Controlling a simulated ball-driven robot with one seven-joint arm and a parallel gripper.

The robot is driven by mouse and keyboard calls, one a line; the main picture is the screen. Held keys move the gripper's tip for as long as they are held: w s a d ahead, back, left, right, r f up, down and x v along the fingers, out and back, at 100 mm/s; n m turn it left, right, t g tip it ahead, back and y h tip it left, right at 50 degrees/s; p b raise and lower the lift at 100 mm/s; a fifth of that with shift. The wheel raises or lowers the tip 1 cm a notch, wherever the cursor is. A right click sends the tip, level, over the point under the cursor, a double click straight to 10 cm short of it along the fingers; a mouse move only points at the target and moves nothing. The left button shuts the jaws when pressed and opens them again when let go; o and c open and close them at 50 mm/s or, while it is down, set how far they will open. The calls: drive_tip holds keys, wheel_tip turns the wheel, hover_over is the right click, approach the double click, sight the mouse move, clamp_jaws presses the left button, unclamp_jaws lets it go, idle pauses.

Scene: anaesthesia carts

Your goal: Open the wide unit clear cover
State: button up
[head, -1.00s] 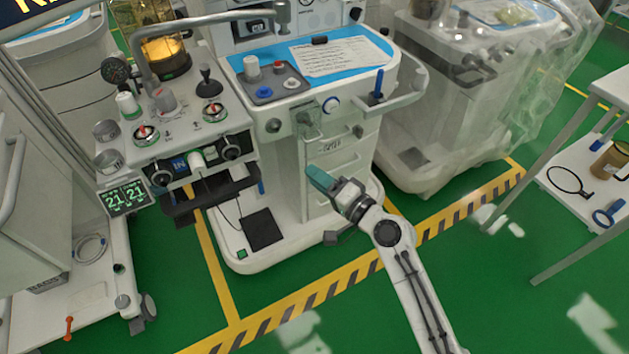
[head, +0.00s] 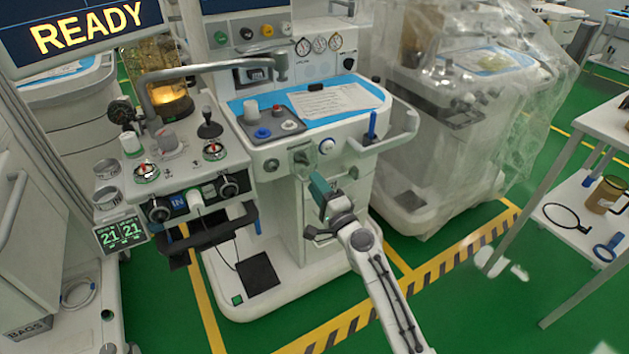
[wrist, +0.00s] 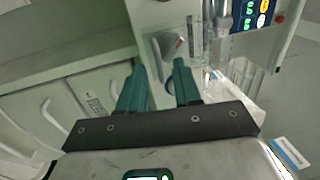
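The wide white unit (head: 340,135) stands in the middle of the head view.
A control module with dials (head: 185,165) stands left of the unit. A white handle rail (head: 395,135) and blue pen-like item (head: 372,122) are at its right. A plastic-draped machine (head: 450,120) and white table (head: 600,130) stand further right.

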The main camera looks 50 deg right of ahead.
drive_tip(key=shift+x, duration=0.8)
drive_tip(key=shift+c, duration=0.3)
clamp_jaws()
drive_tip(key=shift+f, duration=0.1)
idle(0.5)
